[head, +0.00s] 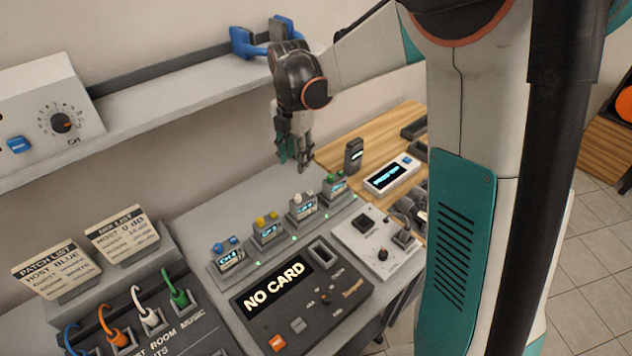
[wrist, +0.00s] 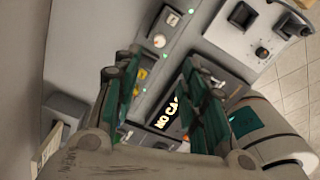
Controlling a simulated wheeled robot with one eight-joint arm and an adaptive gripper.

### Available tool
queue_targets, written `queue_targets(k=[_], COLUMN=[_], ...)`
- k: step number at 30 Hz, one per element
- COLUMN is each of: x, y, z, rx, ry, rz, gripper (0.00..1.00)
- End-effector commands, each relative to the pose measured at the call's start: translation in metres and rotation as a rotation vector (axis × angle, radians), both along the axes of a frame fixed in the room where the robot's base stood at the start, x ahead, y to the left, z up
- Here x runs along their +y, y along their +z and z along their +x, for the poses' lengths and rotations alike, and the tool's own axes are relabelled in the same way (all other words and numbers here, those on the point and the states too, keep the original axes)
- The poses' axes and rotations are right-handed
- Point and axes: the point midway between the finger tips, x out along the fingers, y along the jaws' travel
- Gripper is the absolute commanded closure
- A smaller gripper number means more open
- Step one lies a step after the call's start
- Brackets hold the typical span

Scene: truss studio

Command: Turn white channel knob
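The white channel knob (head: 297,198) sits on a small grey module with a lit display, in a row between the yellow knobs (head: 267,219) and the green knobs (head: 333,177). In the wrist view the white knob (wrist: 159,41) shows just beyond the fingertips, roughly between their lines. My gripper (head: 294,165) hangs pointing down above and behind the white and green modules, apart from them. In the wrist view its two teal fingers (wrist: 160,62) are spread with nothing between them. A yellow knob (wrist: 140,74) shows beside the left finger.
Blue knobs (head: 227,245) stand at the row's left end. A "NO CARD" panel (head: 285,299) lies in front, and a light grey panel with a black knob (head: 382,255) to the right. A wall shelf (head: 170,102) runs behind. Patch cables (head: 145,304) stand at lower left.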

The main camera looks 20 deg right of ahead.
Motion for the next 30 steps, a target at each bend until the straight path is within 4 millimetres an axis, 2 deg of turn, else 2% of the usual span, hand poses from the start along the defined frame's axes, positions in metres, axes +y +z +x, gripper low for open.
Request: queue_targets(k=[5,15,21,25,30], x=[0.001,0.000,0.000,0.000,0.000], y=[-0.021,-0.088,-0.120,-0.132,-0.137], z=[0.000,0.000,0.000,0.000,0.000], rx=[0.000,0.000,0.000,0.000,0.000], ry=[0.004,0.002,0.001,0.001,0.001], rz=[0.000,0.000,0.000,0.000,0.000], gripper=[0.61,0.61,0.61,0.61,0.61])
